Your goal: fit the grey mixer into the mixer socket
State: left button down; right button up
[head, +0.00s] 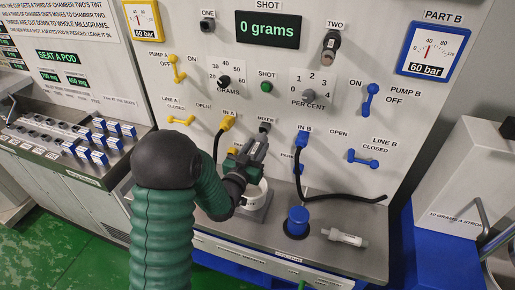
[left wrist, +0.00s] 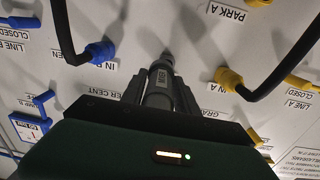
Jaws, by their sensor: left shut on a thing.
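My left gripper (head: 247,158) is shut on the grey mixer (head: 258,147), in front of the upright panel. The mixer points up at the mixer socket (head: 264,127), under the MIXER label. In the left wrist view the grey mixer (left wrist: 159,82) sits between the fingers of my left gripper (left wrist: 160,98), its far end at or very near the dark socket (left wrist: 167,55). I cannot tell whether it is in the socket or just short of it. My right gripper is not in view.
The yellow IN A plug (head: 227,124) and blue IN B plug (head: 301,139), with black hoses, flank the socket. A pale clear tube (head: 345,237) and a blue capped piece (head: 298,221) are on the grey bench. A white cup (head: 256,192) is below my gripper.

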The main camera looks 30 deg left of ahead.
aim_at(258, 140)
pick_arm(q)
jog(key=shift+s+a+f, duration=0.15)
jog(key=shift+a, duration=0.6)
jog(key=shift+d+b, duration=0.1)
jog(key=shift+b, duration=0.25)
jog(key=shift+d, duration=0.2)
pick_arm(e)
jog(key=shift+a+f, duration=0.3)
pick_arm(q)
jog(key=shift+a, duration=0.15)
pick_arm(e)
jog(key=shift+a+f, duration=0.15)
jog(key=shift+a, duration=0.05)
pick_arm(q)
jog(key=shift+w, duration=0.3)
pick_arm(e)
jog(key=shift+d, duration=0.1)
pick_arm(q)
jog(key=shift+w+a+b, duration=0.15)
jog(key=shift+w+b, duration=0.15)
jog(key=shift+w, duration=0.5)
jog(key=shift+w+a+b, duration=0.15)
jog(key=shift+w+b, duration=0.1)
jog(key=shift+w, duration=0.55)
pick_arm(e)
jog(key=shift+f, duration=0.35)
